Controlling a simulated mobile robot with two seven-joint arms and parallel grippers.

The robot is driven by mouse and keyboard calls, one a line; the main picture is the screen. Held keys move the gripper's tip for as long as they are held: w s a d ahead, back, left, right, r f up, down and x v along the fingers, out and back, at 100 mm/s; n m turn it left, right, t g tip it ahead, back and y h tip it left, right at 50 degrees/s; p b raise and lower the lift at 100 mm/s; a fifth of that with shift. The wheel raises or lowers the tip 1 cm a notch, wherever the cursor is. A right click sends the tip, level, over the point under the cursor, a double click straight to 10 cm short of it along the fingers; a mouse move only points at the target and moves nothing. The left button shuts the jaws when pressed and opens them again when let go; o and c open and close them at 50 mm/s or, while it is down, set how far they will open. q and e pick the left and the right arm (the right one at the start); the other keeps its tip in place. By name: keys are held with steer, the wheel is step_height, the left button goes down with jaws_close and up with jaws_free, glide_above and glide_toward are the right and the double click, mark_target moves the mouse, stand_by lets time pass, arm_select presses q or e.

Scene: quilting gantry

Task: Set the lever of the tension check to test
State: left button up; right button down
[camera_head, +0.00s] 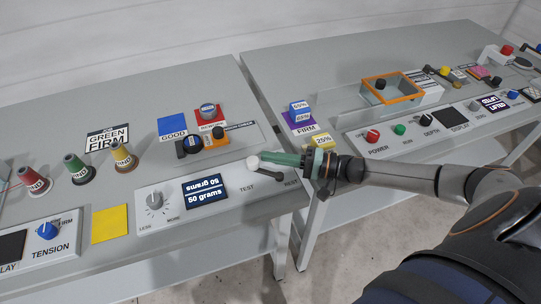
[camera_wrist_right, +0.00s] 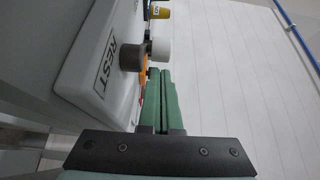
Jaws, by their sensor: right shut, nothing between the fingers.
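The tension check (camera_head: 170,211) is a pale box on the left table with a dial, a display reading 50 grams, and TEST and REST labels. Its lever (camera_head: 265,170) has a dark arm and a pale knob at its far left end, towards the TEST side. In the right wrist view the pale knob (camera_wrist_right: 161,50) and the REST label (camera_wrist_right: 108,68) show. My right gripper (camera_head: 268,158), with green fingers, is shut and empty beside the knob. I cannot tell whether it touches the knob. My left gripper is not in view.
Thread cones (camera_head: 77,168) stand at left. A yellow pad (camera_head: 111,224) lies left of the box. A gap separates the tables; the right one carries a control panel (camera_head: 400,133).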

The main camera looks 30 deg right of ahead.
steer(key=v, duration=1.1)
steer(key=shift+s, duration=0.1)
steer(key=shift+s+d, duration=0.35)
steer(key=shift+d, duration=0.05)
